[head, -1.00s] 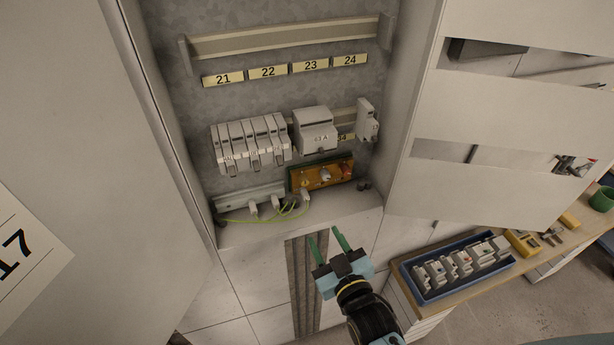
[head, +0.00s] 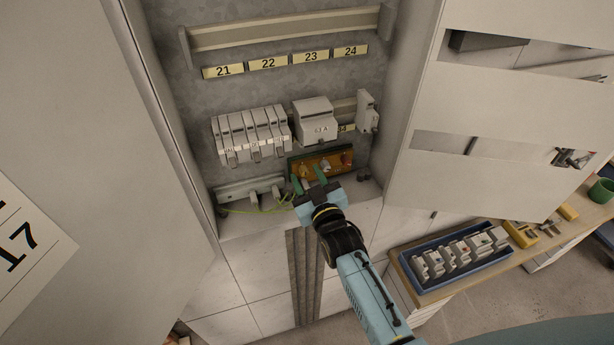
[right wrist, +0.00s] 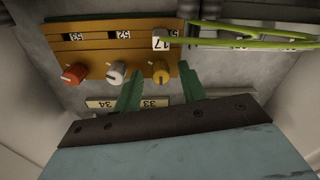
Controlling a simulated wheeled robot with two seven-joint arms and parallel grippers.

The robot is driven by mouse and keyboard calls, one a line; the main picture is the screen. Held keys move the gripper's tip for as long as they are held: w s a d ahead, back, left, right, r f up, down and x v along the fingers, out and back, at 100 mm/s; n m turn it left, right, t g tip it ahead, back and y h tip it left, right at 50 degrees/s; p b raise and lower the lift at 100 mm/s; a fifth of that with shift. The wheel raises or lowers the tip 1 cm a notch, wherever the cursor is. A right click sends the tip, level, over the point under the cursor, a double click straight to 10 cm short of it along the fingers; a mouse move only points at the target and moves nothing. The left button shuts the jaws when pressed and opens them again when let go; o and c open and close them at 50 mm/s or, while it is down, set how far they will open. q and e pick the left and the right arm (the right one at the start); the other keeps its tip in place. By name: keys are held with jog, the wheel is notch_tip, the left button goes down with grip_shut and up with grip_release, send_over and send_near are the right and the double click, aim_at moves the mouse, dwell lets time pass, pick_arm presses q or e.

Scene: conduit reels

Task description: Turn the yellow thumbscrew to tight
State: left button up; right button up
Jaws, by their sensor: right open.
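The yellow thumbscrew (right wrist: 160,73) is on the orange terminal panel (right wrist: 110,55) in the right wrist view, at the right end of a row with a white one (right wrist: 117,71) and a red-orange one (right wrist: 75,73). My right gripper (right wrist: 160,75) is open. Its green fingers lie on either side of the yellow thumbscrew, with a visible gap on each side. In the head view the right gripper (head: 308,180) is at the panel (head: 333,162), and its fingers largely hide the yellow thumbscrew. My left gripper is out of view.
Grey modules (head: 250,135) sit on the rail above. The open cabinet door (head: 510,130) stands at the right. A blue tray (head: 410,270) of modules is on the bench.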

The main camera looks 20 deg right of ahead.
jog(key=shift+w, duration=0.25)
grip_shut()
